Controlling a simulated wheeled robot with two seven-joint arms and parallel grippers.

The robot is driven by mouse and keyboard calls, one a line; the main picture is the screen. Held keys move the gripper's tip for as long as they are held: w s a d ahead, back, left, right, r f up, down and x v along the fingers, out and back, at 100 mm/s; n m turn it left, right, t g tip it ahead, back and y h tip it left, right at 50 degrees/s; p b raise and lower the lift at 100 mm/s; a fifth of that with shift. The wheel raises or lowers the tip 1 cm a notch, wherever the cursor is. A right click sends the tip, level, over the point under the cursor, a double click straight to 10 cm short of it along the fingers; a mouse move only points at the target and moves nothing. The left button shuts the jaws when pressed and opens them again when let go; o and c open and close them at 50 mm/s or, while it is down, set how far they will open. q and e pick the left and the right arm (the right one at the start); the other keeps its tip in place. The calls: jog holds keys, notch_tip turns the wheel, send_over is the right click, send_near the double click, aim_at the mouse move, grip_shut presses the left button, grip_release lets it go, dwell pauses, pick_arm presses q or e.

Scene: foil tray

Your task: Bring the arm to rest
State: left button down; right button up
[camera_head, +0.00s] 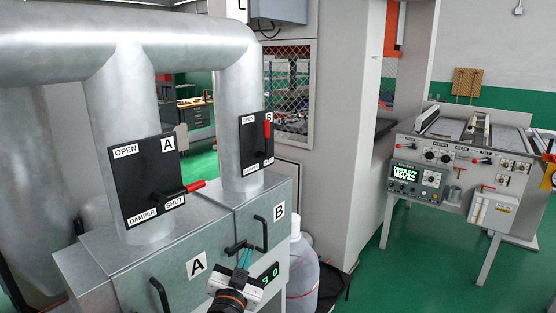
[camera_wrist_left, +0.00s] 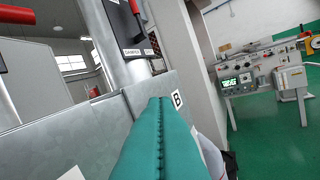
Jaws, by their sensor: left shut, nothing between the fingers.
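My left gripper (camera_head: 243,259) is low in the middle of the head view, in front of the grey cabinet (camera_head: 190,246), near door B. In the left wrist view its long teal fingers (camera_wrist_left: 160,108) lie together along a seam, shut and empty. The gap between the fingers and the cabinet front is hard to judge. My right gripper is in neither view.
Damper A's red handle (camera_head: 195,186) points right, beside SHUT. Damper B's red handle (camera_head: 267,130) points up. Black door handles (camera_head: 160,296) jut from the cabinet. A clear jug (camera_head: 302,270) stands right of it.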

pick_arm(q)
jog(key=s+a+f+n+g+y, duration=0.2)
jog(key=s+a+f+g, duration=0.25)
jog(key=s+f, duration=0.4)
jog(key=s+a+f+n+g+y, duration=0.2)
jog(key=s+a+f+n+g, duration=0.15)
jog(key=s+a+f, duration=0.4)
jog(key=s+a+f+m+g, duration=0.1)
jog(key=s+f+g, duration=0.25)
jog(key=s, duration=0.75)
jog(key=s+f+m+g, duration=0.15)
jog(key=s+g, duration=0.25)
jog(key=s, duration=0.7)
notch_tip(320, 180, down, 28)
jog(key=s+g+b, duration=0.1)
jog(key=b, duration=0.1)
jog(key=s+a+f+g+b, duration=0.1)
jog(key=s+a+f+b, duration=0.1)
jog(key=s+f, duration=1.4)
notch_tip(320, 180, down, 2)
jog(key=shift+s+a+f+n+h, duration=0.1)
jog(key=shift+s+a+n+h, duration=0.2)
jog(key=shift+a, duration=0.15)
jog(key=shift+g, duration=0.25)
